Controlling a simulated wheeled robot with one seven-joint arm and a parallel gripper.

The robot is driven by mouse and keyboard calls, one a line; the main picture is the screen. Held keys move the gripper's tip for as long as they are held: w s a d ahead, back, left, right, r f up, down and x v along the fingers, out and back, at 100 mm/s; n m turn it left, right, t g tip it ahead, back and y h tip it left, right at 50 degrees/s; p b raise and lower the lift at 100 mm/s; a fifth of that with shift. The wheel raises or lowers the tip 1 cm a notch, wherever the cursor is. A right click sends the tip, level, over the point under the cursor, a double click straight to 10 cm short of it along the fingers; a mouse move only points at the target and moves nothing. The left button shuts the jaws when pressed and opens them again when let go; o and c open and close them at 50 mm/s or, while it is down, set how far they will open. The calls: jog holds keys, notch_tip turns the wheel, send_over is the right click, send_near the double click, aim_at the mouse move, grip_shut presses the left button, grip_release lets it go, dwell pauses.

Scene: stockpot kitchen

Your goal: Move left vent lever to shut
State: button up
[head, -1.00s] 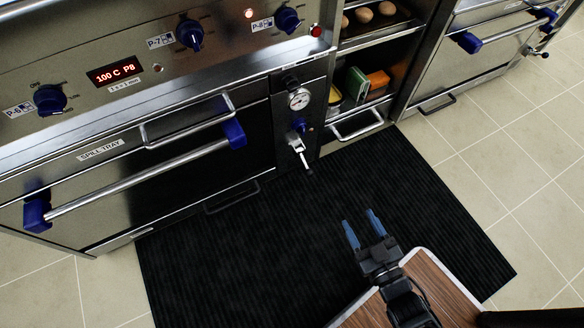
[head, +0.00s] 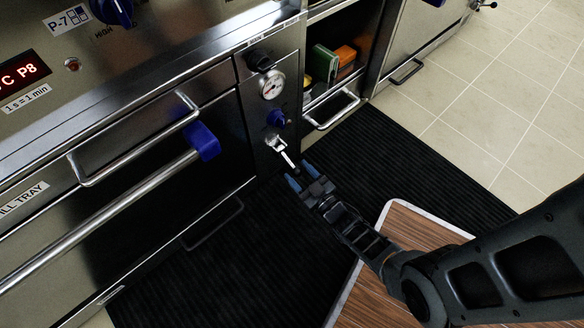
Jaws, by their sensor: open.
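The left vent lever (head: 287,157) is a small metal lever with a pale handle, low on the narrow steel panel below a round gauge (head: 272,85) and a blue knob (head: 277,118). It slants down to the right. My gripper (head: 300,177) is open, with its blue fingertips just below and right of the lever's lower end. No contact shows, and I cannot tell the exact gap in depth. Any marking for open or shut beside the lever is too small to read.
The oven door's bar handle with its blue end bracket (head: 203,141) juts out at left. An open shelf with green and orange boxes (head: 345,56) is at right. A black ribbed mat (head: 440,160) covers the floor, and a wood-topped surface (head: 420,232) lies under my arm.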

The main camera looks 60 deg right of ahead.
aim_at(290, 162)
jog(key=shift+b+x, duration=0.3)
jog(key=shift+x, duration=1.2)
grip_shut()
